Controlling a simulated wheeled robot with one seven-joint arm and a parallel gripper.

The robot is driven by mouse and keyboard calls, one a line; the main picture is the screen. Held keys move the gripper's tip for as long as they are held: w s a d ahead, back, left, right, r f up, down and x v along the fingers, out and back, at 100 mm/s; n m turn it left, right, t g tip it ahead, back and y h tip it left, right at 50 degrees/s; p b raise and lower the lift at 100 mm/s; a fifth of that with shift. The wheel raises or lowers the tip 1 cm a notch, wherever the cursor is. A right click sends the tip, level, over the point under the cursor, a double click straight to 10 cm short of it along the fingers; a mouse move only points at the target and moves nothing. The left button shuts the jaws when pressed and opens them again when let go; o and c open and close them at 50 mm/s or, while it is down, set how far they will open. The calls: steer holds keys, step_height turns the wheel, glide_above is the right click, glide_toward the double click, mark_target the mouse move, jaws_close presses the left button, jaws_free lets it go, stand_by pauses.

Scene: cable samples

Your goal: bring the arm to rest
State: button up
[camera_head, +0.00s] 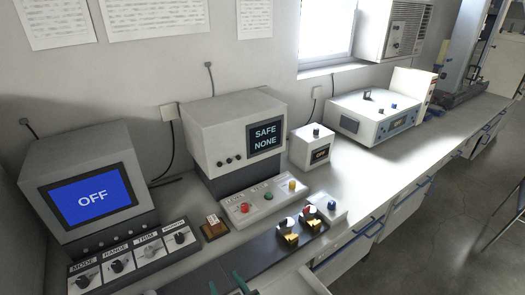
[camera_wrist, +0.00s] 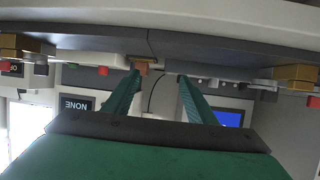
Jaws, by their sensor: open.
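My gripper (camera_head: 227,286) shows only as two green fingertips at the bottom edge of the head view, over the near edge of the bench. In the wrist view, which is upside down, its two green fingers (camera_wrist: 159,77) stand apart with nothing between them. The bench's dark front strip (camera_head: 190,282) lies close to the fingers. Most of my arm is out of view, so its overall pose cannot be told.
A unit with a blue OFF screen (camera_head: 92,197) and a knob panel (camera_head: 133,262) stands left. A SAFE/NONE unit (camera_head: 233,135), button panel (camera_head: 262,203), brown block (camera_head: 214,229) and gold blocks (camera_head: 289,240) are near. A white instrument (camera_head: 375,115) stands farther right. Floor (camera_head: 450,220) is open right.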

steer(key=s+d+f+m+t+h, duration=0.1)
steer(key=s+d+f+m+h, duration=0.15)
steer(key=s+d, duration=0.45)
steer(key=s+d+f+m+t+h, duration=0.1)
steer(key=s+d+f+m+h, duration=0.15)
steer(key=s, duration=0.85)
steer(key=s+d+r, duration=0.1)
steer(key=s+r, duration=0.2)
steer(key=s, duration=0.4)
steer(key=s+r+t+h, duration=0.1)
steer(key=s+r, duration=0.3)
steer(key=s, duration=0.4)
steer(key=shift+s+d+r+t, duration=0.25)
steer(key=shift+d+r+t, duration=0.05)
steer(key=shift+d, duration=0.05)
